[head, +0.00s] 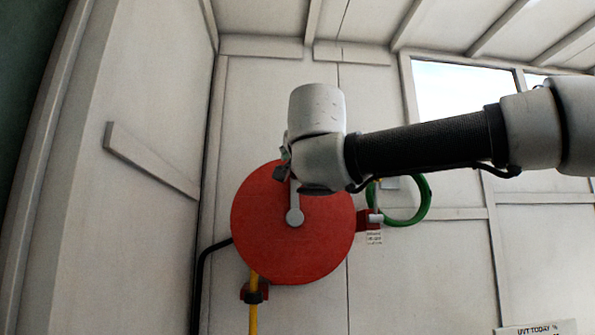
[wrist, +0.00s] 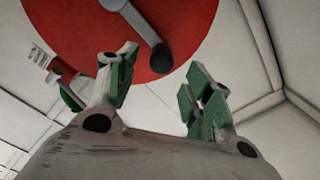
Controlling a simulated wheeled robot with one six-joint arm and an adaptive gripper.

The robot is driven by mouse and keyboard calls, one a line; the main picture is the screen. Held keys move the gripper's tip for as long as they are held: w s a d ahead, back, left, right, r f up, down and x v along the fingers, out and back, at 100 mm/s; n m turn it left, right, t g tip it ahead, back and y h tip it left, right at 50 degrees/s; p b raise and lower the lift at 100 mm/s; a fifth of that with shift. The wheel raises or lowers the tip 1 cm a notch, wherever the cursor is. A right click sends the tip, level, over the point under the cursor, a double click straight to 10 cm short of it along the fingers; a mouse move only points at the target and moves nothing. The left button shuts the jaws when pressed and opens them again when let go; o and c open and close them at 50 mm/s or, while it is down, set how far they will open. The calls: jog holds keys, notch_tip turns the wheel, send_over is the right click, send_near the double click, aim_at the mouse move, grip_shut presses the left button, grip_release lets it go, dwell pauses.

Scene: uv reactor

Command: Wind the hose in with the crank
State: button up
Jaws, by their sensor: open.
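The red hose reel (head: 320,245) is a large disc on the white wall, in the middle of the head view. It also fills the top of the wrist view (wrist: 195,18). Its grey crank (head: 294,205) runs up from the hub, and its upper end is hidden behind my wrist. In the wrist view the crank (wrist: 135,22) ends in a dark handle tip (wrist: 161,58). My gripper (wrist: 160,78) is open and empty, with the handle tip showing beyond and between its fingers; contact is not visible. The yellow hose (head: 254,313) hangs below the reel through a red guide.
A green hose loop (head: 428,203) and a red bracket (head: 369,220) are right of the reel. A black pipe (head: 200,270) runs down at its left. A slanted bar (head: 150,160) is on the left wall. A sign (head: 537,329) is at lower right.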

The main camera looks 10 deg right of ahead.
jog(key=s, duration=0.4)
jog(key=shift+s, duration=0.2)
dwell(0.3)
